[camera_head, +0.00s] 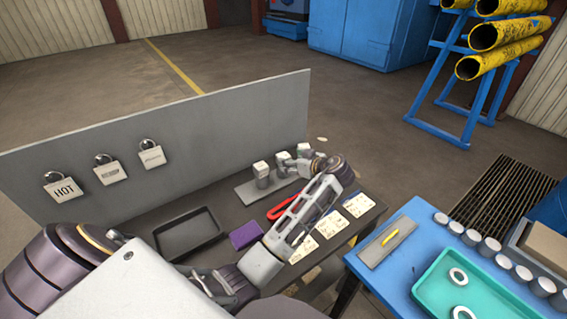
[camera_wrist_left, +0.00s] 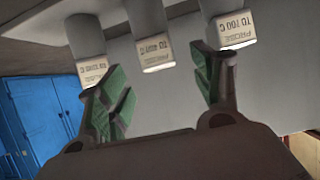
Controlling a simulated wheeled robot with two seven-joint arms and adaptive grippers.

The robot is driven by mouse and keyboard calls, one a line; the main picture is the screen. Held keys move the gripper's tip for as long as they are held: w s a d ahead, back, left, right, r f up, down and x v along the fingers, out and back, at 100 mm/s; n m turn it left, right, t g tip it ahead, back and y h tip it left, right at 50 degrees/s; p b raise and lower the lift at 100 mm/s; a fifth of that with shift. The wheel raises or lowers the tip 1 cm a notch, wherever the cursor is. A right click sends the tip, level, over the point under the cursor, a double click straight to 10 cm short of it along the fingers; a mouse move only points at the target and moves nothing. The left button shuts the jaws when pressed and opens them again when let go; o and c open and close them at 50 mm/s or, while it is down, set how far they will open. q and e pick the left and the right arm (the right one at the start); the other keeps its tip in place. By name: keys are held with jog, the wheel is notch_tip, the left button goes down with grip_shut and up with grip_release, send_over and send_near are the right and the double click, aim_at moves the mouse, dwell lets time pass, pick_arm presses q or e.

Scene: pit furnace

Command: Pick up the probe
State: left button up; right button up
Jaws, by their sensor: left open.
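Three grey probes with pale labelled caps stand in a row on a grey base plate (camera_head: 246,192) at the back of the dark table: a left one (camera_head: 262,173), a middle one (camera_head: 283,161) and a right one (camera_head: 303,151). In the left wrist view they hang upside down; the right cap (camera_wrist_left: 236,30) reads "PROBE TO 700 C". The middle cap (camera_wrist_left: 156,53) and left cap (camera_wrist_left: 92,70) are harder to read. My left gripper (camera_wrist_left: 158,82) is open and empty, its green-padded fingers spread just in front of the caps. In the head view my left arm partly hides it.
A grey upright panel (camera_head: 200,140) with three labelled padlocks stands behind the table. A black tray (camera_head: 188,235), purple block (camera_head: 245,234), red-handled item (camera_head: 283,207) and pale cards (camera_head: 330,223) lie on the table. A blue table (camera_head: 400,260) with a teal tray (camera_head: 430,285) is at right.

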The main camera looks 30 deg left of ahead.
aim_at(287, 158)
pick_arm(q)
jog(key=shift+a, duration=0.1)
pick_arm(e)
jog(key=shift+w+d, duration=0.15)
jog(key=shift+w, duration=0.45)
pick_arm(q)
jog(key=b+x, duration=0.1)
jog(key=x, duration=0.2)
jog(key=shift+w+a+f, duration=0.2)
jog(key=shift+w+a, duration=0.05)
jog(key=shift+w, duration=0.05)
jog(key=shift+w+a+f+b, duration=0.1)
jog(key=shift+a+f+b, duration=0.05)
jog(key=shift+a+b, duration=0.15)
jog(key=shift+w+a+f+b, duration=0.15)
jog(key=shift+a, duration=0.15)
jog(key=shift+c, duration=0.6)
jog(key=c, duration=1.1)
jog(key=shift+o, duration=0.2)
jog(key=shift+r, duration=0.1)
pick_arm(e)
jog(key=shift+s+d+f, duration=0.2)
jog(key=shift+d+f, duration=0.3)
jog(key=shift+s+d+f, duration=0.15)
jog(key=shift+d+f, duration=0.3)
